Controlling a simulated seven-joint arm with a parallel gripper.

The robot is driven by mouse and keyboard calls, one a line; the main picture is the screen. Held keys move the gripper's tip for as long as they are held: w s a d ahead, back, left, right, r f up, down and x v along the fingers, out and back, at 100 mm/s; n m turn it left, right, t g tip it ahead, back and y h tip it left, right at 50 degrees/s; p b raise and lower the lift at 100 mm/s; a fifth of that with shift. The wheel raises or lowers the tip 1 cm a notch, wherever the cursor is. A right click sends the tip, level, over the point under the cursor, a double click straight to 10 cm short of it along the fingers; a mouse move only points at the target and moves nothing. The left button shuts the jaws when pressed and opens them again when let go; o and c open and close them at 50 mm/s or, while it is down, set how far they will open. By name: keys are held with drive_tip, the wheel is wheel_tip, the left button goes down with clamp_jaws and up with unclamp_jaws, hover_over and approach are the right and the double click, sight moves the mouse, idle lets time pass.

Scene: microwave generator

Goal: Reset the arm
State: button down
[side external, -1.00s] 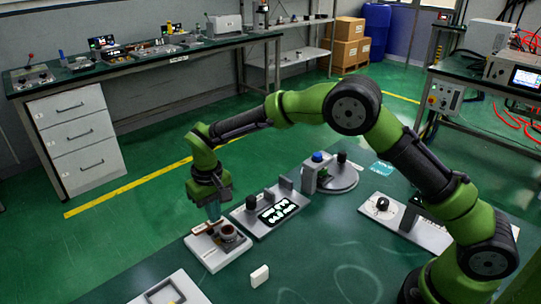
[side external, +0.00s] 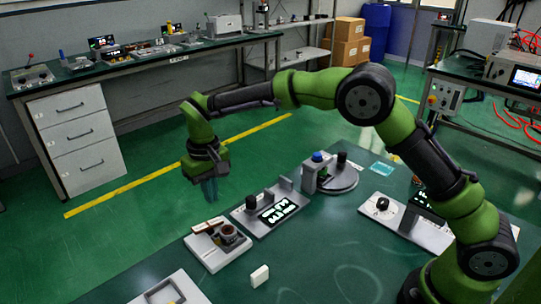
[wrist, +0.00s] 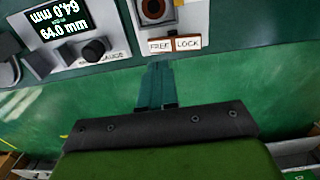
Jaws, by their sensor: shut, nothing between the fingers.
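My gripper (side external: 209,189) is the end of the green arm. In the side external view it hangs pointing down, raised above the far edge of the green work table, with nothing in it. In the wrist view its teal fingers (wrist: 155,88) are together and empty. A small fixture with a round brown-rimmed socket (side external: 228,235) lies below and in front of it; the wrist view shows this socket (wrist: 153,10) with FREE and LOCK labels (wrist: 174,45) beside it. The gripper is apart from the fixture.
A gauge with a lit display (side external: 278,212) stands right of the socket fixture, reading 64.0 mm in the wrist view (wrist: 56,30). A round-based device with a blue knob (side external: 330,174), a dial panel (side external: 384,207), a white block (side external: 260,276) and a framed tray (side external: 168,295) share the table.

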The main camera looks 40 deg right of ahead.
drive_tip(key=shift+w+r, duration=0.1)
drive_tip(key=shift+r, duration=0.15)
drive_tip(key=s+d+r+m+t, duration=0.1)
drive_tip(key=s+d+r, duration=0.3)
drive_tip(key=s, duration=0.4)
drive_tip(key=s+d+r+m+t+y, duration=0.1)
drive_tip(key=s+d+r+t, duration=0.2)
drive_tip(key=s+d, duration=0.3)
drive_tip(key=s+d+r+m+t+y, duration=0.1)
drive_tip(key=s+d+r, duration=0.4)
drive_tip(key=s, duration=0.7)
drive_tip(key=shift+s+d+r+m+t, duration=0.25)
drive_tip(key=shift+r+m+t, duration=0.3)
drive_tip(key=shift+t, duration=0.55)
